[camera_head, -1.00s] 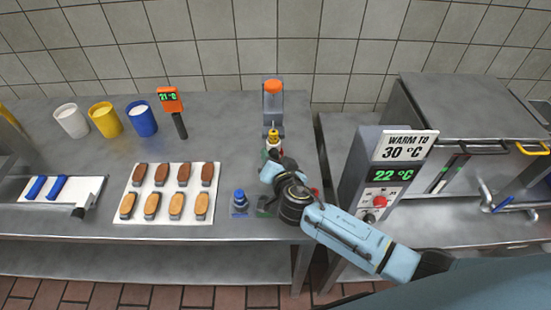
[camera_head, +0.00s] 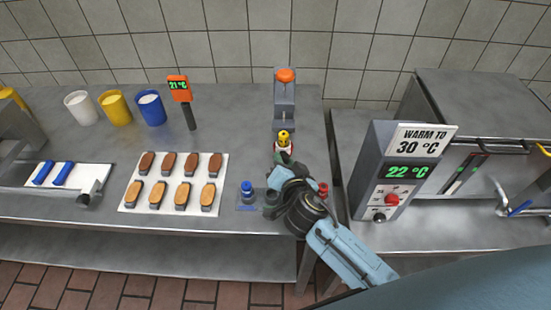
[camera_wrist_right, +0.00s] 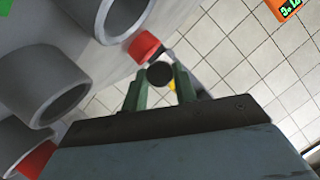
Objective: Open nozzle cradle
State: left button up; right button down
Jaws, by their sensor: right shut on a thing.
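My right gripper (camera_head: 284,166) is at the right end of the steel table, just in front of a small yellow-capped piece (camera_head: 284,138). In the right wrist view its green fingers (camera_wrist_right: 160,90) are closed around a dark round-ended piece (camera_wrist_right: 160,74). A red-ended part (camera_wrist_right: 145,47) is just beyond the fingers. Behind the yellow cap stands a grey dispenser (camera_head: 284,100) with an orange top. A blue nozzle-like piece (camera_head: 247,190) stands left of the gripper and a red one (camera_head: 322,190) right of it. The gripper and arm hide much of the cradle area; I cannot make out the cradle.
A grey warming unit (camera_head: 370,165) reading 22 °C stands right, past a gap. Large grey cylinders (camera_wrist_right: 45,85) are close at left in the wrist view.

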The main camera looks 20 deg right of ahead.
jog(key=shift+s+a, duration=0.35)
jog(key=shift+s, duration=0.4)
jog(key=shift+s+a, duration=0.3)
jog(key=shift+s, duration=0.4)
jog(key=c, duration=1.1)
grip_release()
jog(key=shift+w, duration=0.1)
jog(key=shift+d, duration=0.1)
jog(key=shift+s+r, duration=0.1)
jog(key=shift+s, duration=0.4)
jog(key=b+v, duration=0.1)
jog(key=v, duration=1.1)
jog(key=shift+s+r, duration=0.15)
jog(key=shift+s, duration=0.05)
